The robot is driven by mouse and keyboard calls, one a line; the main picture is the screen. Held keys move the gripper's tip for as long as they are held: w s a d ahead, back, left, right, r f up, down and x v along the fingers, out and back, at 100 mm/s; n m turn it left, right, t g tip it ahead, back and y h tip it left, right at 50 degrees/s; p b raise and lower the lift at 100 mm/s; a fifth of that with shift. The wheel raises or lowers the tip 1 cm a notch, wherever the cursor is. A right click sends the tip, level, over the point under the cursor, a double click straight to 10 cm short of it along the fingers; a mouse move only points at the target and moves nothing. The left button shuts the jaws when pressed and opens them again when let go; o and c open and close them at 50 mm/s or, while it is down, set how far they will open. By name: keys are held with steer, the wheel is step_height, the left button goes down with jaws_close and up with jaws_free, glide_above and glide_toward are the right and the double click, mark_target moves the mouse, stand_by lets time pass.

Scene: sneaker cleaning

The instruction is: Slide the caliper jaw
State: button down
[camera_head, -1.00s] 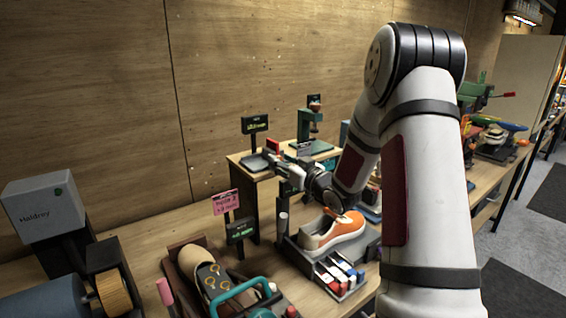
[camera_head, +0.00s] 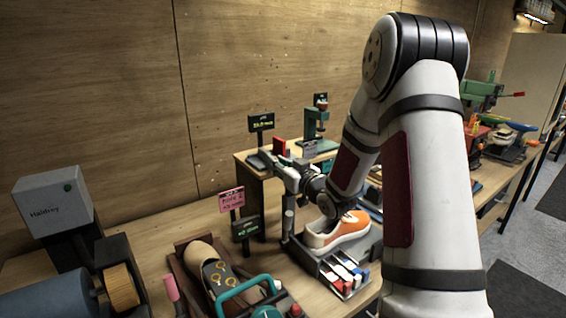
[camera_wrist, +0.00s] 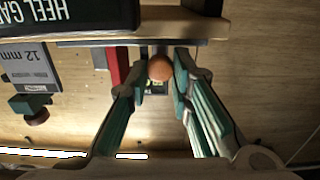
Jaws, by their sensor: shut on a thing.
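The caliper is by the raised shelf (camera_head: 247,178) at mid-picture in the head view. A red upright piece, which looks like its jaw (camera_head: 279,146), stands there and also shows as a red bar in the wrist view (camera_wrist: 118,65). A round brown knob (camera_wrist: 160,67) sits between the fingers of my gripper (camera_wrist: 157,70), which is shut on it. The red bar is just left of the left finger in the wrist view. In the head view my gripper (camera_head: 276,160) is at the shelf's front edge, and the knob is hidden.
A dark sign (camera_wrist: 65,16) reads "HEEL GA", cut off. A grey "12 mm" block (camera_wrist: 32,68) and a green press (camera_head: 315,120) are nearby. Below my wrist, an orange sneaker (camera_head: 345,228) rests on a stand. A tan shoe (camera_head: 203,255) lies at lower left.

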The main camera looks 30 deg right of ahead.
steer(key=c, duration=1.4)
jaws_free()
steer(key=shift+s, duration=0.1)
steer(key=s, duration=1.1)
steer(key=shift+s+d, duration=0.2)
steer(key=shift+s, duration=0.2)
